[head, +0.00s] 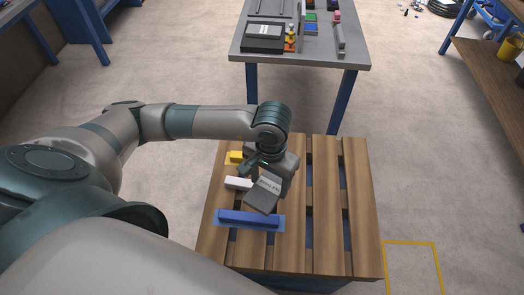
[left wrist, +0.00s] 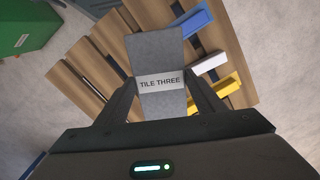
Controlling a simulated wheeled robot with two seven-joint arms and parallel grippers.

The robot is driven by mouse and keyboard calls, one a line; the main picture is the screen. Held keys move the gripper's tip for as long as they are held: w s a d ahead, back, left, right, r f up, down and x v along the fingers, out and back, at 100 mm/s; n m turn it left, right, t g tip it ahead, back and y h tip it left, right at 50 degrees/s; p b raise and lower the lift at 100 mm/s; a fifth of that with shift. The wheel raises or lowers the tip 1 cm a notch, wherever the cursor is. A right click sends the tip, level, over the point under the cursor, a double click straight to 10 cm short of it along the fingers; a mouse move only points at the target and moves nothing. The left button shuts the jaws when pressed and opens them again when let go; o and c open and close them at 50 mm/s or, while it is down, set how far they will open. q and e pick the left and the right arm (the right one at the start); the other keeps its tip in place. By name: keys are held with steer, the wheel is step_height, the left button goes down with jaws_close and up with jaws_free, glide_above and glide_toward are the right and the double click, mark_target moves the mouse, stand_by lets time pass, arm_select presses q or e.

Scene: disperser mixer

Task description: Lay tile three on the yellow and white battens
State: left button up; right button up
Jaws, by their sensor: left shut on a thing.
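Tile three (left wrist: 158,52) is a grey slab with a white label reading TILE THREE. My left gripper (left wrist: 160,90) is shut on it, one finger at each side. In the head view the tile (head: 261,197) is tilted, above the slatted wooden pallet (head: 356,200). The yellow batten (head: 234,157) and the white batten (head: 237,183) lie on the pallet just left of my left gripper (head: 268,172), partly hidden by it and the tile. The left wrist view shows the white batten (left wrist: 209,63) and yellow batten (left wrist: 227,86) beside the tile. My right gripper is not in view.
A blue batten (head: 248,218) lies on a blue patch at the pallet's near side. A grey table (head: 352,55) with a black box (head: 263,37) and small coloured items stands beyond. The pallet's right-hand slats are clear.

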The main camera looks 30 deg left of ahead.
mark_target(262, 176)
arm_select(q)
steer(key=shift+a, duration=0.15)
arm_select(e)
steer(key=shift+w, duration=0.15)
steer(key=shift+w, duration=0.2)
